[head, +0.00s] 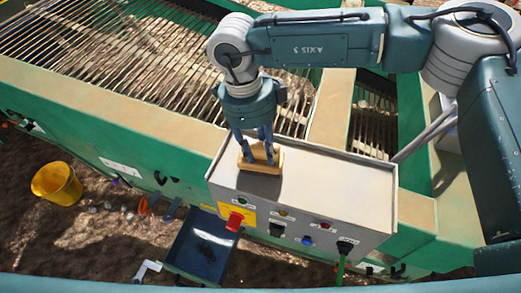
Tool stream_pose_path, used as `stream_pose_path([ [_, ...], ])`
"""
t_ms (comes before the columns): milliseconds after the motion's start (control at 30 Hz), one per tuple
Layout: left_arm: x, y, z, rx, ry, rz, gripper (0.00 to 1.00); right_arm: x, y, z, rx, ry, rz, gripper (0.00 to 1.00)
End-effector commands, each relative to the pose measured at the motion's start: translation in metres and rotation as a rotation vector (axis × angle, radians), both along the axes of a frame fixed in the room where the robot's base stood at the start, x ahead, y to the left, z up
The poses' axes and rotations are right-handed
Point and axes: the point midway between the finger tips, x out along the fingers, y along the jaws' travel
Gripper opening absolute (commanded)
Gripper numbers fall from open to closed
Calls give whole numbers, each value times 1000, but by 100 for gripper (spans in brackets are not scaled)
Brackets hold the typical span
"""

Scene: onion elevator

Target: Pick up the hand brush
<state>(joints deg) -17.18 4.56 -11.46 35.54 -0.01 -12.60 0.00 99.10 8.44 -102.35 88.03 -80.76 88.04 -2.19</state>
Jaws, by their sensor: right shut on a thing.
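The hand brush (261,160) has a light wooden body and lies on the left part of the grey control box's top (320,184). My right gripper (256,157) points down over it from above, with its fingers around the brush. The gripper is shut on the brush, which still appears to be at the box top; I cannot tell whether it touches it. The fingers cover part of the brush. My left gripper is not in the picture.
The box front carries a red switch (235,222), several buttons and a green cable (341,268). Green machine frames with metal bars (130,50) lie behind. A yellow bucket (57,184) and a dark blue tray (203,246) are lower, on the soil.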

Motion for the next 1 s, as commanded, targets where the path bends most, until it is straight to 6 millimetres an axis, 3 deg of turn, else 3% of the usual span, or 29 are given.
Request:
stream_pose_path([
  [67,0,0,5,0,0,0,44,0,0,5,1,-1,0,0],
  [267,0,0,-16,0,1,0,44,2,1,35,3,-7,-1,0],
  [500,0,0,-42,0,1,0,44,2,1,107,4,-7,-2,0],
  [700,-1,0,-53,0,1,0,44,1,1,161,1,-4,0,0],
  [833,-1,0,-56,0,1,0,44,0,1,184,1,-2,-1,0],
  [1000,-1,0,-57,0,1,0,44,0,1,199,0,-1,1,0],
])
